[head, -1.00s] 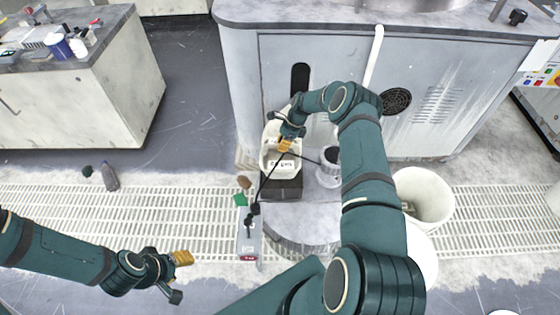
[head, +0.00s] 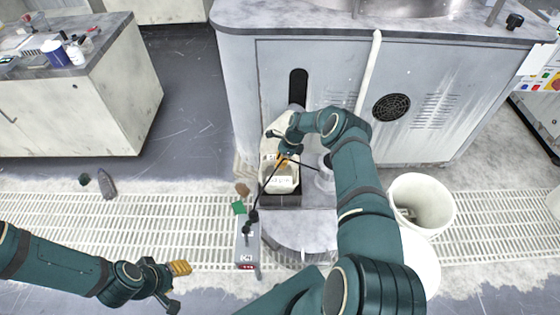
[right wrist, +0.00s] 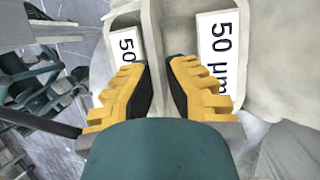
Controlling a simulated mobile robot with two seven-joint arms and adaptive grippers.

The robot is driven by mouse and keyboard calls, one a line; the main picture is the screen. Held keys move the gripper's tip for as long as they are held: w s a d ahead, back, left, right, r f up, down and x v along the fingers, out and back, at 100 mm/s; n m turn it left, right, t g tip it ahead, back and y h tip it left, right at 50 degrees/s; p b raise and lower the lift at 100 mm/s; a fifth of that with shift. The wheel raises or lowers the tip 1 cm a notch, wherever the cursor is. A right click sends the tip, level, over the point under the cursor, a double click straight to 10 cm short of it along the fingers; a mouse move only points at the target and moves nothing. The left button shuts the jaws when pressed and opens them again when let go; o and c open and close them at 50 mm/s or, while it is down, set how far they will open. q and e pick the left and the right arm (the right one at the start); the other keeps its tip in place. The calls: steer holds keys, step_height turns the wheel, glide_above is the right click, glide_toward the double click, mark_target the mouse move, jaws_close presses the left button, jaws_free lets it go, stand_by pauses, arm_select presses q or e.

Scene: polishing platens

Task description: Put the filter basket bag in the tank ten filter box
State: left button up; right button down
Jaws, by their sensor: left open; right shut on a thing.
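The cream filter basket bag (head: 283,185) with a printed label hangs under my right gripper (head: 284,160) in the head view. In the right wrist view, cream material (right wrist: 272,55) with a "50 µm" label and a second, partly hidden label lies around the fingers of my right gripper (right wrist: 160,95). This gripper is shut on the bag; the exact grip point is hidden. Below the bag is a dark box (head: 280,202), perhaps the filter box; I cannot tell whether they touch. My left gripper (head: 178,282) is open and empty at lower left.
A grey cabinet (head: 340,110) stands behind. A white bucket (head: 440,207) stands to the right. A small grey box with a red front (head: 246,252) and a green piece (head: 238,208) lie near the dark box. Open floor grating (head: 130,215) lies to the left.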

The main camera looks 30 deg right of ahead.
steer(key=shift+f, duration=0.3)
steer(key=c, duration=1.1)
jaws_free()
steer(key=shift+c, duration=0.2)
steer(key=shift+r, duration=0.1)
